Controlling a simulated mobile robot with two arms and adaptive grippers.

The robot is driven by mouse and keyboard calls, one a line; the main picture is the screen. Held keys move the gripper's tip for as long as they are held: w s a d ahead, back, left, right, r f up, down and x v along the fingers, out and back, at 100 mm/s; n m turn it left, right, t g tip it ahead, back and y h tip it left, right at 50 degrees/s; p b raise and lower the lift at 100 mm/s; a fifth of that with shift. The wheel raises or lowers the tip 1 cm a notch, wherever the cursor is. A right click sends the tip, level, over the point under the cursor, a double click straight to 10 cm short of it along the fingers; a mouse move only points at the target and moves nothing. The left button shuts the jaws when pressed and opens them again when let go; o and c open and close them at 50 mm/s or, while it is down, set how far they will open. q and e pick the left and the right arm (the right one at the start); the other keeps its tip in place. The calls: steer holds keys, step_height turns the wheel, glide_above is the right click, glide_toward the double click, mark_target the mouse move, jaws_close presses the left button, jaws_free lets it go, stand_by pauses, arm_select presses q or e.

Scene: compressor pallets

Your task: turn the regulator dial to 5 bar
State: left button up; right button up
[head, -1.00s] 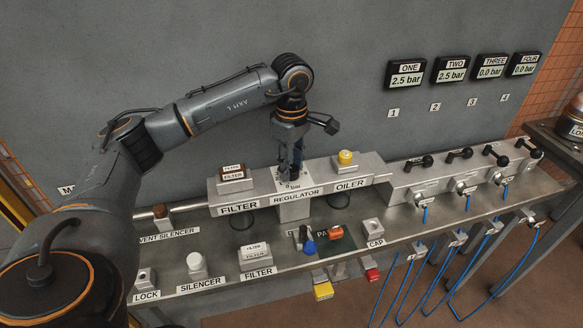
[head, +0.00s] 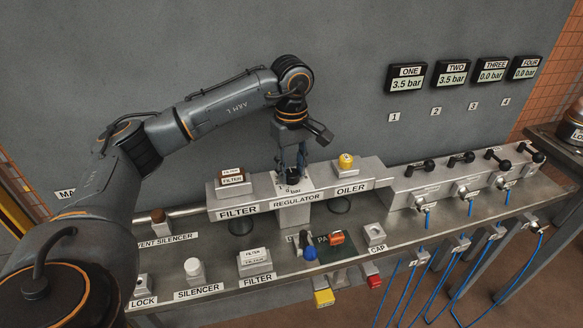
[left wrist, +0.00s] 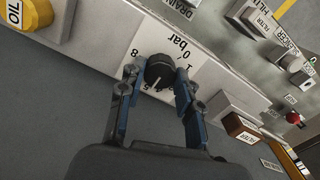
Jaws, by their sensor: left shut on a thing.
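The regulator dial (left wrist: 160,70) is a black knob on a white plate marked in bar; it also shows small in the head view (head: 293,180). In the left wrist view I read 8, 0 and 1 around it; a figure at its lower edge is partly hidden. A pale pointer line on the knob points toward the bottom of that picture. My left gripper (left wrist: 157,76) is shut on the dial, one finger on each side; in the head view it reaches down from above. Display ONE (head: 406,77) and display TWO (head: 453,73) read 3.5 bar. My right gripper is not in view.
The filter block (head: 232,183) stands left of the regulator and the oiler with its yellow cap (head: 346,161) right of it. Black valve levers (head: 461,157) line the right. Displays THREE (head: 490,69) and FOUR (head: 525,67) read 0.0 bar. Loose parts lie on the front bench.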

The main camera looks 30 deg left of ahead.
mark_target(291, 173)
arm_select(q)
steer(key=shift+r, duration=0.1)
steer(key=o, duration=1.1)
steer(key=shift+o, duration=0.2)
step_height(291, 173, up, 12)
